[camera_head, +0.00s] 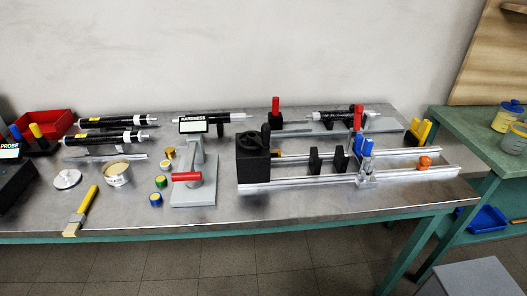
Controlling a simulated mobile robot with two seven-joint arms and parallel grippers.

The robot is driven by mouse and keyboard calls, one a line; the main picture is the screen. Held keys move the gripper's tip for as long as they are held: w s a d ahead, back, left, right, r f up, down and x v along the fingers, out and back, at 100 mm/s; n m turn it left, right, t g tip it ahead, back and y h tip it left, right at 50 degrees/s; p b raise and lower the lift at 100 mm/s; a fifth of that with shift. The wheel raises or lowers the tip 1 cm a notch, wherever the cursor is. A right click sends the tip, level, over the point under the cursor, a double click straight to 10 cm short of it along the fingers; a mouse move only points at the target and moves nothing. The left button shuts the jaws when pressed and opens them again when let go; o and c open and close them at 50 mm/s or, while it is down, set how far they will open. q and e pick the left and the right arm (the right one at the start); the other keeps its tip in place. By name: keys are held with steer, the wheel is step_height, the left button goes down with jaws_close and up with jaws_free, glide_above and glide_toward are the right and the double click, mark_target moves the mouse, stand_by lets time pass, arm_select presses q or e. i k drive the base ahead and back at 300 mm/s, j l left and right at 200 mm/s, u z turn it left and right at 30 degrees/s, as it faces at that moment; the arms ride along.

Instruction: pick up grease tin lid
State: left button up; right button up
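The grease tin lid (67,180) is a pale, round disc with a small raised middle, lying on the metal bench at the left. The open grease tin (118,175) stands just to its right, apart from it, with yellowish grease inside. A label shows on the tin's front. Neither of my grippers is in view, and nothing touches the lid.
A yellow-handled brush (87,200) lies near the front edge, right of the lid. A dark probe box (12,176) stands at left. Several small coloured caps and a grey hardness tester (194,191) with a red handle stand right of the tin. A red bin (45,124) is behind.

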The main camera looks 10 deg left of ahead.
mark_target(66, 179)
steer(key=u, duration=1.4)
